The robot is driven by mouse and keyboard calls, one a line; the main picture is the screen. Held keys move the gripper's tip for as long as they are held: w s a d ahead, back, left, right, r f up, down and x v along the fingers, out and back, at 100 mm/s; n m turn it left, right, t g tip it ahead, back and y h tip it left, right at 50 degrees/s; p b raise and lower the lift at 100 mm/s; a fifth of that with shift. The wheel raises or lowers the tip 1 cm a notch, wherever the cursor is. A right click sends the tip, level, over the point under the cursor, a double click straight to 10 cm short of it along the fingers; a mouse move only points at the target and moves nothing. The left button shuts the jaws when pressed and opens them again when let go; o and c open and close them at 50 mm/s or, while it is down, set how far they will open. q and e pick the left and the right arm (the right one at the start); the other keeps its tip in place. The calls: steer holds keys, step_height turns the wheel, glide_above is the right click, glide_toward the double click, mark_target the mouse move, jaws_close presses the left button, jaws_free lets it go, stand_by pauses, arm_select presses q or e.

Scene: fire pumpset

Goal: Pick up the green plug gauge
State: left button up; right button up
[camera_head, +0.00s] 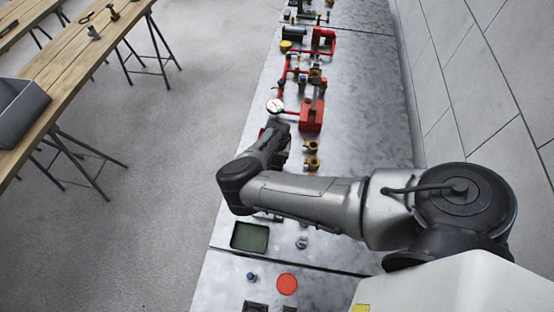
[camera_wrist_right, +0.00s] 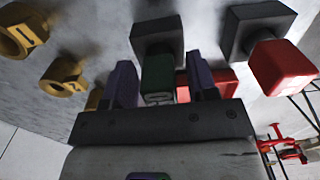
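In the right wrist view the green plug gauge (camera_wrist_right: 158,76) stands between the two purple fingers of my right gripper (camera_wrist_right: 160,82). It rises from a dark grey block (camera_wrist_right: 158,34). The green plug gauge is hidden there. My left gripper is not in view.
A red block (camera_wrist_right: 284,66) on another dark block is close on the right in the wrist view. Brass rings (camera_wrist_right: 62,76) lie to the left. In the head view, red pump parts (camera_head: 312,114) and a dial gauge (camera_head: 275,106) stand close to the gripper.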

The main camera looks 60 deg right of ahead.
jaws_close()
steer(key=shift+r, duration=0.1)
stand_by(0.3)
